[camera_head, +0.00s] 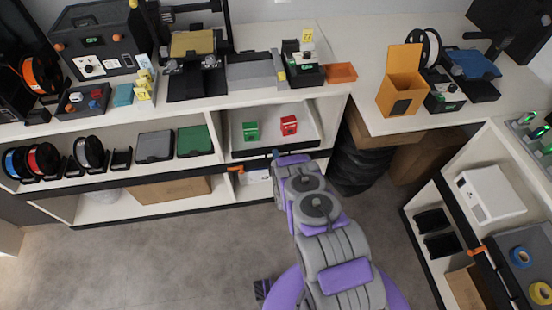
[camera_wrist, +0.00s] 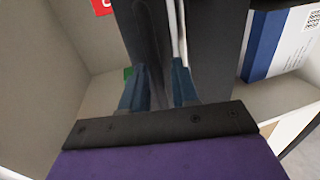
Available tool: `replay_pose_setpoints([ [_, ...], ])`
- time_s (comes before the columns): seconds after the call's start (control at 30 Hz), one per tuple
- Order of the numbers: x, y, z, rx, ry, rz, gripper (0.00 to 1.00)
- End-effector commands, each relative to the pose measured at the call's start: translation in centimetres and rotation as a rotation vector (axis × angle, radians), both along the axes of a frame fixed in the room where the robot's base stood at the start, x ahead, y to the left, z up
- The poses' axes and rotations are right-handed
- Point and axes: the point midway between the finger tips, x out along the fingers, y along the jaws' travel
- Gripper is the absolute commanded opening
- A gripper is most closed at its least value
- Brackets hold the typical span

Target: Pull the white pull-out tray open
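The white pull-out tray (camera_head: 267,138) sits in the right bay of the shelf unit under the counter, with a green box (camera_head: 250,131) and a red box (camera_head: 289,125) in it. My gripper (camera_head: 276,153) is at the tray's front edge. In the wrist view its two blue fingers (camera_wrist: 159,88) stand apart, with part of the dark front edge and a pale strip between them. I cannot tell whether they touch it. My arm hides part of the tray's front.
A blue-and-white carton (camera_wrist: 285,42) is close to the right of my fingers. An orange piece (camera_head: 236,169) sits on the shelf edge left of the gripper. The grey floor (camera_head: 170,255) in front is mostly clear.

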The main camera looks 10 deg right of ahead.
Motion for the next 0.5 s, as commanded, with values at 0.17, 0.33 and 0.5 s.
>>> replay_pose_setpoints([
  [0.17, -0.01, -0.02, 0.01, 0.0, 0.0, 0.0, 0.29],
  [0.33, -0.01, -0.02, 0.01, 0.0, 0.0, 0.0, 0.13],
  [0.5, -0.03, -0.02, -0.03, 0.0, 0.001, 0.0, 0.0],
])
